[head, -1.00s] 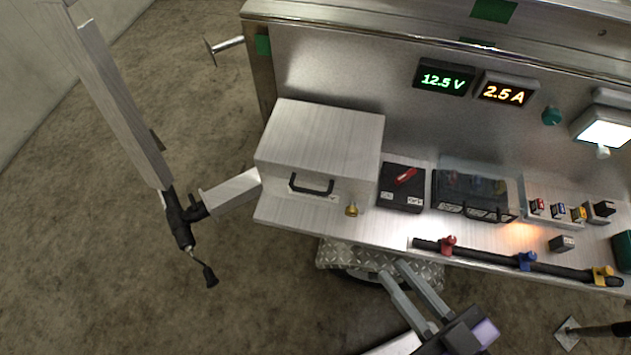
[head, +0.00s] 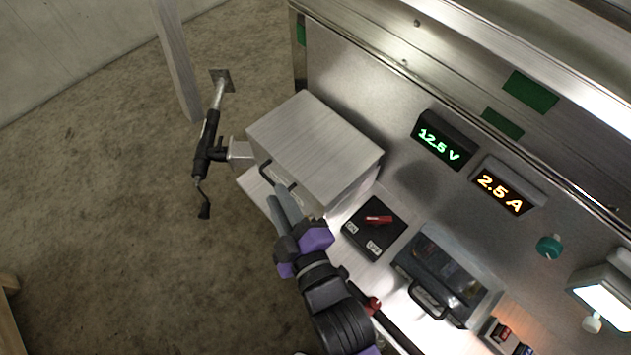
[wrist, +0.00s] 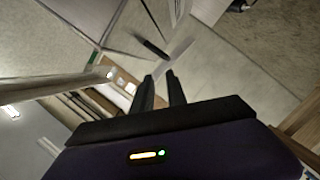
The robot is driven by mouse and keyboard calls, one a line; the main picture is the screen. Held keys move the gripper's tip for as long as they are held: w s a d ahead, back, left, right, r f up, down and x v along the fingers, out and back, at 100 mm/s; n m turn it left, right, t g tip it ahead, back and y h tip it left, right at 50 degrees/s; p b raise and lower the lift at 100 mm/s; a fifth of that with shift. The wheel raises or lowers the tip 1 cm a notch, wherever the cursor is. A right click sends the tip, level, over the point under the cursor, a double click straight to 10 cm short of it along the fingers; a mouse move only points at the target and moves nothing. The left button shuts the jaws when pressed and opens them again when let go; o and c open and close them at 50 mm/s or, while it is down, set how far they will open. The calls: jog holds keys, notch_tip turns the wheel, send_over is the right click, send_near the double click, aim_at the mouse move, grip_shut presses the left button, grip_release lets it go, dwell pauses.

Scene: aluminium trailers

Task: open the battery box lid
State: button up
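The large brushed-aluminium box (head: 315,138), which I take for the battery box, stands at the left end of the bench in the head view. Its flat lid is down. A black handle (head: 265,170) is on its front, partly hidden by my fingers. My gripper (head: 278,194) is in front of the box, its fingertips close to the handle; I cannot tell if they touch it. In the wrist view my gripper (wrist: 160,76) shows two dark fingers with a gap and nothing between them. The brass latch seen earlier on the front is hidden behind my gripper.
Right of the box are a black switch box with a red lever (head: 378,219) and a clear-covered case (head: 445,275). The upright panel holds a voltage display (head: 443,140) and a current display (head: 505,187). A jack with a crank (head: 207,145) stands left of the box. Floor beyond is open.

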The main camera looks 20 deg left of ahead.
aim_at(271, 180)
jog(key=shift+n+g, duration=0.4)
jog(key=shift+n, duration=0.5)
jog(key=shift+w+a+f, duration=0.6)
jog(key=shift+w+a, duration=0.2)
jog(key=shift+a, duration=0.05)
jog(key=shift+w+a+f, duration=0.6)
jog(key=shift+w+a, duration=0.15)
jog(key=shift+a, duration=0.05)
jog(key=shift+w+a+f, duration=0.6)
jog(key=shift+w+a, duration=0.2)
jog(key=shift+a, duration=0.05)
grip_shut()
jog(key=shift+f, duration=0.1)
